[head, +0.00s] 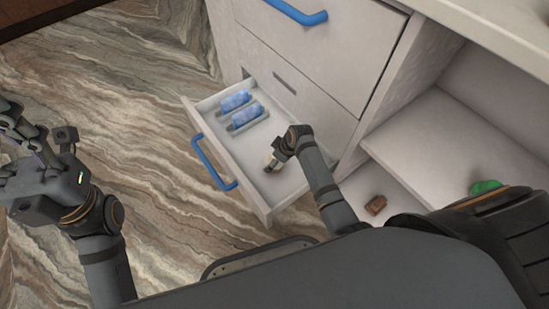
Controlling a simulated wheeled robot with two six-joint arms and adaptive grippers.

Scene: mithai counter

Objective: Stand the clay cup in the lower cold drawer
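The lower drawer (206,137) is pulled out from the white counter and has a blue handle (214,163). My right gripper (272,158) reaches down into the drawer's near part. A small pale, cream-coloured object (268,163) shows at its fingertips, low over the drawer floor. It may be the clay cup, but the gripper partly hides it. I cannot tell whether the fingers are closed on it or whether it touches the floor. My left gripper (18,155) is over the floor at the far left, with fingers apart and nothing seen between them.
Blue bottle-like items (235,101) lie in holders at the drawer's back left. The upper drawer (320,45) is shut. On the right, open shelves (440,140) hold a small brown object (375,204) and a green item (486,187). The drawer's middle is clear.

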